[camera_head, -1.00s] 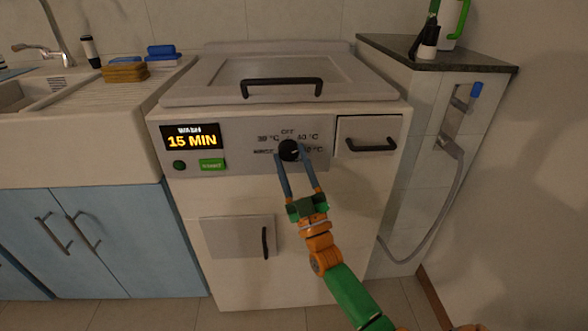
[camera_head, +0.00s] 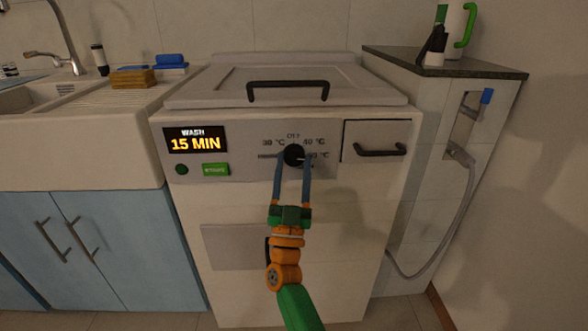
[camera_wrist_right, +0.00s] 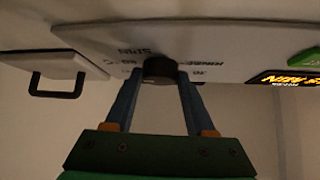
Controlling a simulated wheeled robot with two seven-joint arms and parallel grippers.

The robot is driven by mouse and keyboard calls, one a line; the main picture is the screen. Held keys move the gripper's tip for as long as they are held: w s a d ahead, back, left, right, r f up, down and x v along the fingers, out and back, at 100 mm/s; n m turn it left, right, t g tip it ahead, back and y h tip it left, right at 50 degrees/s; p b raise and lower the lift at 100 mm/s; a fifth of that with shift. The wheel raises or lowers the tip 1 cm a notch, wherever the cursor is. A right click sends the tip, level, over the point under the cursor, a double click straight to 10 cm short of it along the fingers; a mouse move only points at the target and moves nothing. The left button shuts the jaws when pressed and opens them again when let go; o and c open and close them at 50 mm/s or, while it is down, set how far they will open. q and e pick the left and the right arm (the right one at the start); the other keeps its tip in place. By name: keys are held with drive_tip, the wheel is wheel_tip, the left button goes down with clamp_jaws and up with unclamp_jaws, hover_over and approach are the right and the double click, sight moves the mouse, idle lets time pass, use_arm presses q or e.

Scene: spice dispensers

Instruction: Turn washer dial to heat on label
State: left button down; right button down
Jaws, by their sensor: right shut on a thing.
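The washer dial (camera_head: 293,155) is a round black knob on the grey control panel (camera_head: 240,177) of the washer. I cannot read clearly which label the dial points to. My left gripper is not in view.
A display (camera_head: 196,140) reads "WASH 15 MIN", above a green button (camera_head: 215,169). A drawer with a black handle (camera_head: 380,151) is right of the dial. The lid handle (camera_head: 288,88) is above. A sink stands left, a tiled counter with a hose (camera_head: 463,185) right.

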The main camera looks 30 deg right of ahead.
idle(0.4)
drive_tip(key=shift+c, duration=1.2)
unclamp_jaws()
drive_tip(key=shift+f, duration=0.1)
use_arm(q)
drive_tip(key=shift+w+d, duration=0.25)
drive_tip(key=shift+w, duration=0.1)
use_arm(e)
drive_tip(key=v, duration=0.7)
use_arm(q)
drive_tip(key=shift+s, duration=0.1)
